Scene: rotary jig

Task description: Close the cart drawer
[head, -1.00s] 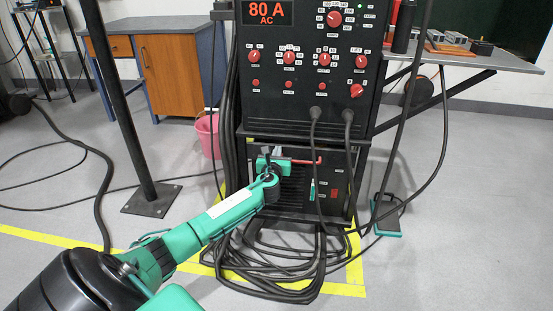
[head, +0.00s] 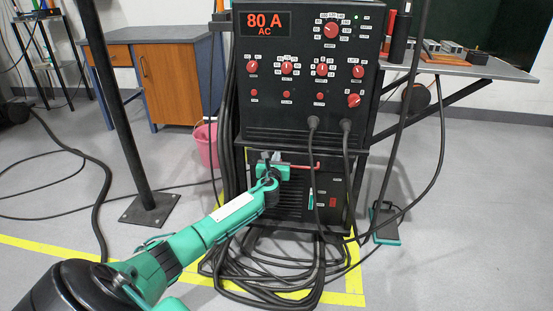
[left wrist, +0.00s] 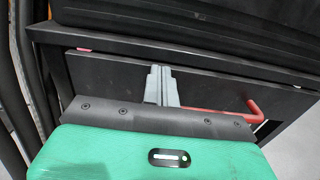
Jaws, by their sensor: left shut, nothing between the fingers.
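The cart (head: 300,120) is a black welding unit with a lower section. The drawer's dark front (left wrist: 110,78) lies below a ledge in the left wrist view, and a red bar handle (left wrist: 235,110) runs along its right part. The handle also shows in the head view (head: 308,166). My left gripper (head: 268,156) is shut and empty, with its grey fingertips (left wrist: 160,70) at the drawer front, left of the handle. I cannot tell whether they touch the front, or how far out the drawer is. My right gripper is not in view.
Thick black cables hang in front of the cart and coil on the floor (head: 265,275). A black post (head: 115,100) stands at left. A side shelf (head: 470,68) juts out at right. A pink bin (head: 205,145) stands behind. A green-edged pedal (head: 386,228) lies at right.

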